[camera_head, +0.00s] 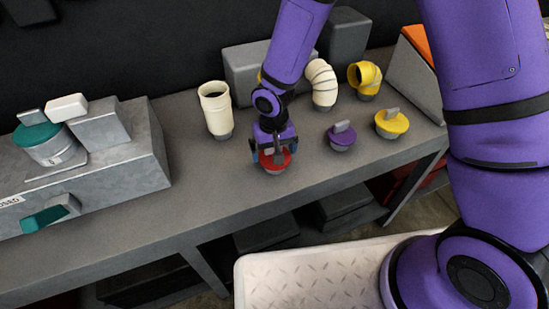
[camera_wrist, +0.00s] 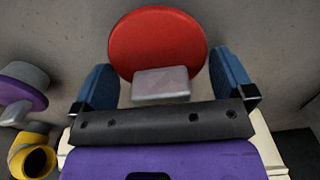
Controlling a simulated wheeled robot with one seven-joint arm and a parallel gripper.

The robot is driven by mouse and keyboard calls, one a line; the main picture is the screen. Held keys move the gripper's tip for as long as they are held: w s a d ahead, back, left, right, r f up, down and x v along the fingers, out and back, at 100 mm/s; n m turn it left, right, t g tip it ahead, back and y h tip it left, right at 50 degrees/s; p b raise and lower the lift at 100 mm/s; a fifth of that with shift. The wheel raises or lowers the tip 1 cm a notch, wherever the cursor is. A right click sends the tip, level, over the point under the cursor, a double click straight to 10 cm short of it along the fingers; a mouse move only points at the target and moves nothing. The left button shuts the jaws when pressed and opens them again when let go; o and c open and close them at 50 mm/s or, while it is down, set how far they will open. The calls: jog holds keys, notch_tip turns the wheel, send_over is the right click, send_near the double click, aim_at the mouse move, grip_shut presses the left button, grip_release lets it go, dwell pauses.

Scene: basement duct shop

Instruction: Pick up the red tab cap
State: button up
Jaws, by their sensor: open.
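The red tab cap (camera_head: 268,163) sits on the grey bench near its front edge, with a round red top and a grey tab. In the wrist view the red tab cap (camera_wrist: 157,42) is at the top centre, and its grey tab (camera_wrist: 161,84) lies between my fingers. My gripper (camera_head: 272,154) is directly over the cap, pointing down, and hides part of it. In the wrist view my gripper (camera_wrist: 166,84) is open, with a blue finger on each side of the tab and a gap to both.
A purple tab cap (camera_head: 340,137) and a yellow tab cap (camera_head: 391,123) stand to the right. A cream pipe (camera_head: 215,109), a cream elbow (camera_head: 321,84) and a yellow elbow (camera_head: 365,78) stand behind. A grey block (camera_head: 120,160) is at left. The bench between is clear.

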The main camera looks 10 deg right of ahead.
jog(key=c, duration=0.6)
jog(key=shift+r, duration=0.2)
